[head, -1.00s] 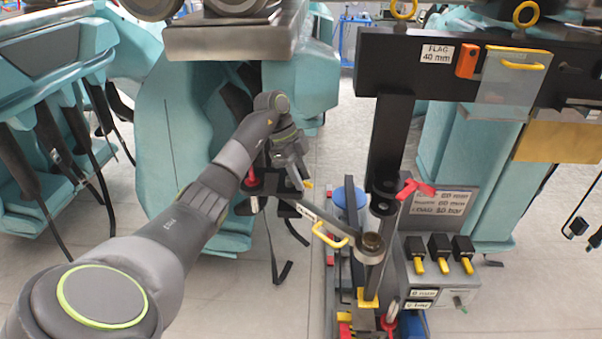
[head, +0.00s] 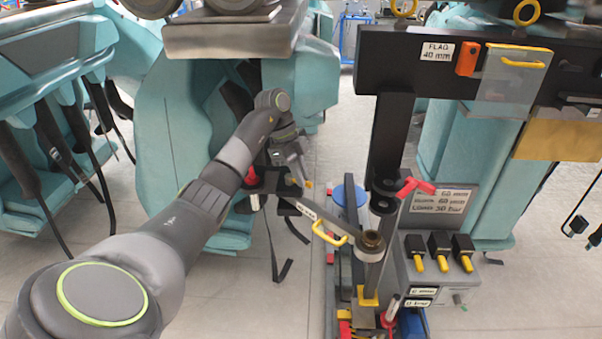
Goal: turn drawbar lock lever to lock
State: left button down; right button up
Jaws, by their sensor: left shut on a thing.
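The drawbar (head: 315,212) is a dark arm with a white label and a yellow handle (head: 331,235). It runs from a round collar (head: 371,243) on the right to a dark end by my left gripper. My left gripper (head: 300,178) points down over that far end and is shut on what looks like the drawbar lock lever, mostly hidden by the jaws. A small yellow-orange tip (head: 309,184) shows beside the fingers. A red upright part (head: 252,178) stands just left of the gripper. My right gripper is not in view.
A black post (head: 390,150) with a red lever (head: 415,187) stands right of the drawbar. A black beam (head: 400,60) with a "FLAG 40 mm" label crosses above. A grey box with several yellow-tipped switches (head: 439,250) stands lower right. Teal coaster seats (head: 170,150) crowd the left.

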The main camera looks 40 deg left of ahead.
pick_arm(q)
jog(key=shift+s+r+m+p, duration=0.2)
jog(key=shift+m+p, duration=0.15)
jog(key=shift+m, duration=0.35)
jog(key=m+g+p, duration=0.1)
jog(key=m+p, duration=0.1)
jog(key=s+m+g+p, duration=0.1)
jog(key=m+p, duration=0.3)
jog(key=p, duration=0.1)
jog(key=shift+s+a+r+g, duration=0.2)
jog(key=shift+s+g, duration=0.1)
jog(key=shift+g, duration=0.1)
jog(key=shift+s+f+m+y+p, duration=0.1)
jog(key=shift+m+y+p, duration=0.2)
jog(key=shift+m, duration=0.3)
jog(key=shift+s+a+f+m+g+y+p, duration=0.1)
jog(key=shift+s+a+m+g+y+p, duration=0.15)
jog(key=shift+m, duration=0.35)
jog(key=shift+a+m+g+y+p, duration=0.15)
jog(key=shift+m+p, duration=0.2)
jog(key=shift+m, duration=0.25)
jog(key=shift+s+a+m+g+y+p, duration=0.15)
jog(key=shift+m+g+y+p, duration=0.2)
jog(key=shift+m, duration=0.65)
jog(key=c, duration=1.5)
grip_release()
jog(key=shift+f, duration=0.15)
jog(key=shift+o, duration=0.2)
jog(key=shift+a, duration=0.1)
